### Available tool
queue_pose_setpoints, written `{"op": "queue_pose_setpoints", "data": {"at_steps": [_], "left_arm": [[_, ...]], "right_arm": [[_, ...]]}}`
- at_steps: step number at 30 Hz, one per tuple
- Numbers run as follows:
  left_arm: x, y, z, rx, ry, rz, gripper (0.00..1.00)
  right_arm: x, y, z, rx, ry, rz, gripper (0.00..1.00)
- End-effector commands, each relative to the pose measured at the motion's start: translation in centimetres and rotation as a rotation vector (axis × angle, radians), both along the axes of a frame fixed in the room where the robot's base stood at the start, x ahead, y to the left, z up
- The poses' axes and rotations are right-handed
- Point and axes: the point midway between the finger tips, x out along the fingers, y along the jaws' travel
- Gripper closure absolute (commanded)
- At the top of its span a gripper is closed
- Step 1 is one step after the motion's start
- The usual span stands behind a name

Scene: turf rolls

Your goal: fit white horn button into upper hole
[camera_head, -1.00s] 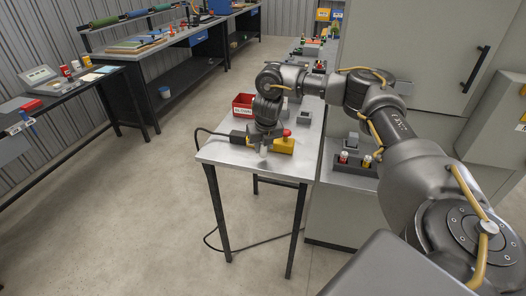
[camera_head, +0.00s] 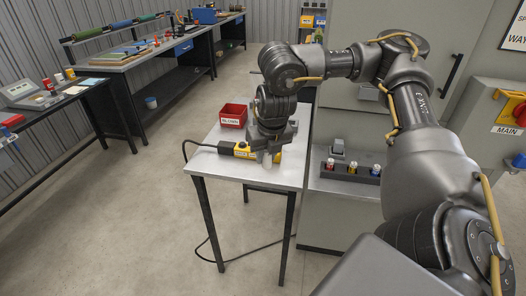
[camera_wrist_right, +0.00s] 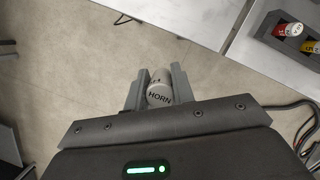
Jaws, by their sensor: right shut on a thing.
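The white horn button (camera_wrist_right: 159,93), a short cylinder lettered HORN, sits between the fingers of my right gripper (camera_wrist_right: 160,72) in the right wrist view. In the head view my right gripper (camera_head: 267,158) points down by the front right part of the table, shut on the button, a pale shape at its tip. A yellow control box (camera_head: 243,151) with a black cable lies on the table just left of and partly behind the gripper. Its holes, including the upper one, cannot be made out. My left gripper is not in view.
A red bin (camera_head: 233,115) stands behind the yellow box on the metal table (camera_head: 213,164). A dark rack (camera_head: 340,172) on the grey ledge at right holds red, yellow and blue capped buttons; part of it shows in the right wrist view (camera_wrist_right: 271,25). Open floor lies left.

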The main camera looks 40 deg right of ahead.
Motion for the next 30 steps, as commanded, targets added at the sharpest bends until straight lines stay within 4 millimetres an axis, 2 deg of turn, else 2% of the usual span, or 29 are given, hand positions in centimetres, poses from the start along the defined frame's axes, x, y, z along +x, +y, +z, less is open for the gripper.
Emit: {"op": "queue_pose_setpoints", "data": {"at_steps": [11, 17, 23, 30], "left_arm": [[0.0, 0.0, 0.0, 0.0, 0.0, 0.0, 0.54], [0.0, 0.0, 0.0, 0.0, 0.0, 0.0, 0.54], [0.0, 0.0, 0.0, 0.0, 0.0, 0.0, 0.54], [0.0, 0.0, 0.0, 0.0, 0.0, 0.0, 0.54]], "right_arm": [[0.0, 0.1, 0.0, -0.001, -0.001, -0.01, 0.98], [-0.3, 0.3, 0.0, -0.004, -0.001, -0.174, 0.98], [-1.3, 0.7, -0.2, -0.008, -0.002, -0.57, 0.98], [-1.9, 2.4, 0.0, -0.005, -0.003, -1.171, 0.98]]}}
